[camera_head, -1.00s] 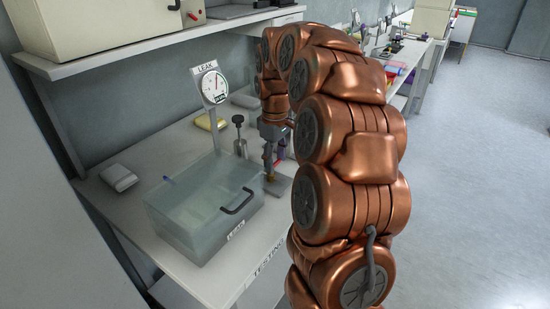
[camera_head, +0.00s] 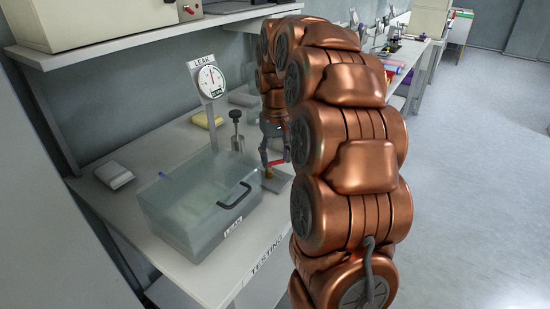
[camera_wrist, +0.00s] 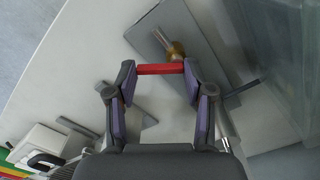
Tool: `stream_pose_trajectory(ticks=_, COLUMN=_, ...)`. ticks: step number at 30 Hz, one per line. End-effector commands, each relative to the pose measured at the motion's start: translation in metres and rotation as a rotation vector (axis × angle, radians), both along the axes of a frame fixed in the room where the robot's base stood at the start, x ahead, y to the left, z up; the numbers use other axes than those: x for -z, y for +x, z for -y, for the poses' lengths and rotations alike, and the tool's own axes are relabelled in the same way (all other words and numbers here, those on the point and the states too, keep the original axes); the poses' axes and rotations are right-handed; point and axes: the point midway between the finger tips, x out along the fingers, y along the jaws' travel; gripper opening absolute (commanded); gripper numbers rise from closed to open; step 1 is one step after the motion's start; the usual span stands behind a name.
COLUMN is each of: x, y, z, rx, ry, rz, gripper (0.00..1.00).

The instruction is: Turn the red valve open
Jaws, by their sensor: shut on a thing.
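The red valve handle (camera_wrist: 160,69) is a short red bar beside a brass fitting (camera_wrist: 176,50) on a grey plate (camera_wrist: 205,45) in the wrist view. My gripper (camera_wrist: 159,73) spans the bar, with one fingertip at each end, and is shut on it. In the head view the red handle (camera_head: 279,162) shows just below my gripper (camera_head: 274,153), right of the clear tank. The brass fitting under it is small there and partly hidden by my arm.
A clear lidded tank (camera_head: 183,222) with a black handle stands close on the left. A dial gauge marked LEAK (camera_head: 208,82) and a black-knobbed metal post (camera_head: 236,128) stand behind. A yellow pad (camera_head: 206,119) and a white pad (camera_head: 114,174) lie on the table.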

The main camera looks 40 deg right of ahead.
Motion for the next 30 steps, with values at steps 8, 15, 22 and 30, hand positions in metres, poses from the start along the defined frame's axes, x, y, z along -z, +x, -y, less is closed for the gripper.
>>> stream_pose_trajectory(ticks=8, x=0.0, y=-0.004, z=-0.001, rx=0.264, ry=-0.001, rz=0.003, gripper=0.17)
stream_pose_trajectory(ticks=15, x=0.0, y=-0.008, z=-0.004, rx=0.491, ry=0.001, rz=0.001, gripper=0.17)
stream_pose_trajectory(ticks=22, x=0.0, y=-0.01, z=-0.008, rx=0.69, ry=0.0, rz=0.0, gripper=0.17)
stream_pose_trajectory(ticks=30, x=0.0, y=-0.012, z=-0.01, rx=0.86, ry=0.0, rz=0.0, gripper=0.17)
